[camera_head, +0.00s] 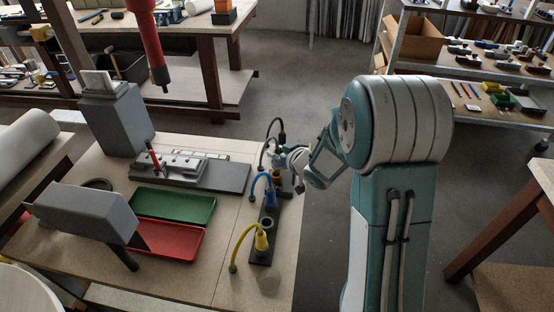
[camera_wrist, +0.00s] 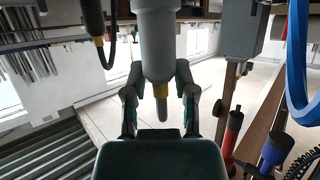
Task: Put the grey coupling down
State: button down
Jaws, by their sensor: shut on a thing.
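The grey coupling (camera_wrist: 156,45) is a thick grey cylinder with a yellow tip, seen between the two fingers of my gripper (camera_wrist: 159,78) in the wrist view. The fingers are shut on its sides. In the head view my gripper (camera_head: 291,161) is over the right edge of the bench, at the far end of a black rack strip (camera_head: 262,257). The coupling is small and partly hidden there, so I cannot tell whether it touches the rack.
A yellow coupling (camera_head: 262,240) and a blue coupling (camera_head: 270,197) with hoses stand along the rack. A black coupling (camera_wrist: 94,18) is left of the grey one. A green tray (camera_head: 173,206) and a red tray (camera_head: 170,240) lie left on the bench.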

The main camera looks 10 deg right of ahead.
aim_at(275, 160)
jog(key=shift+w+a+f, duration=0.1)
jog(key=shift+a+f, duration=0.05)
jog(key=shift+f, duration=0.7)
jog(key=shift+a+f, duration=0.1)
jog(key=shift+f, duration=0.7)
jog(key=shift+f, duration=0.1)
jog(key=shift+c, duration=2.1)
grip_release()
